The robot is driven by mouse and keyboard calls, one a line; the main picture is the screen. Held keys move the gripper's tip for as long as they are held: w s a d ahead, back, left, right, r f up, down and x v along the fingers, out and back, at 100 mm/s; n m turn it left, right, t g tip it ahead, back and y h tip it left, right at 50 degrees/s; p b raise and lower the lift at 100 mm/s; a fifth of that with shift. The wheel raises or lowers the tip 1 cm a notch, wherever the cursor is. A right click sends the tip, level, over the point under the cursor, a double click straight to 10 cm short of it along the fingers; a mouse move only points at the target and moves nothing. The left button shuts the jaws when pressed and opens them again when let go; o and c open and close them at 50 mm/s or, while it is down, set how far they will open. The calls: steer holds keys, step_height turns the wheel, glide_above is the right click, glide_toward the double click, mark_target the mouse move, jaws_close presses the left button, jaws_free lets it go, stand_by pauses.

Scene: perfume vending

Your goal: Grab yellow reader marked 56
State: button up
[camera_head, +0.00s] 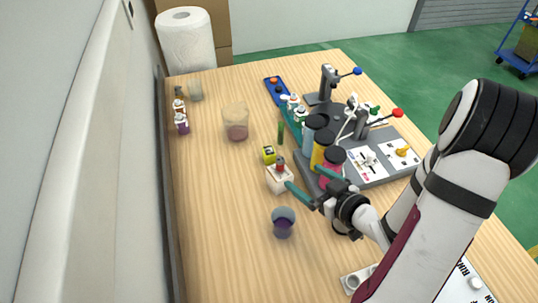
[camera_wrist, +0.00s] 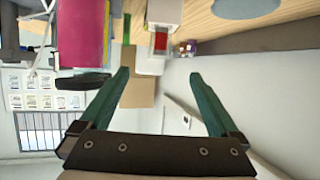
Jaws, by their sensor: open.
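A small yellow-green block with a dark face, likely the yellow reader (camera_head: 268,155), stands mid-table in the head view. Its marking is too small to read. A white device with a red top (camera_head: 280,180) stands just in front of it.
A thin green stick (camera_head: 281,131) is behind the reader. A purple cup (camera_head: 283,222) stands in front and a beige jar (camera_head: 236,122) behind.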

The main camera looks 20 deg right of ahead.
step_height(320, 180, up, 18)
steer(key=r, duration=0.1)
steer(key=w+d+f+n+g+h, duration=0.1)
steer(key=w+d+n+g+h, duration=0.15)
steer(key=w+n+h, duration=0.45)
steer(key=w+d+f+n+g+h, duration=0.15)
steer(key=w+d+n, duration=0.25)
steer(key=w, duration=0.7)
steer(key=w+a+r+n+g+h, duration=0.1)
steer(key=w+a+r+n+h, duration=0.15)
steer(key=a+n+h, duration=0.35)
steer(key=s+a+n+g+h, duration=0.1)
steer(key=a+n+g, duration=0.15)
steer(key=a, duration=0.75)
glide_toward(276, 150)
steer(key=shift+g+h, duration=0.35)
steer(key=shift+g, duration=0.1)
steer(key=x, duration=0.5)
steer(key=s+d+r+x, duration=0.1)
steer(key=x, duration=0.1)
steer(key=shift+w+d, duration=0.15)
steer(key=shift+d, duration=0.05)
steer(key=shift+r, duration=0.1)
steer(key=c, duration=1.4)
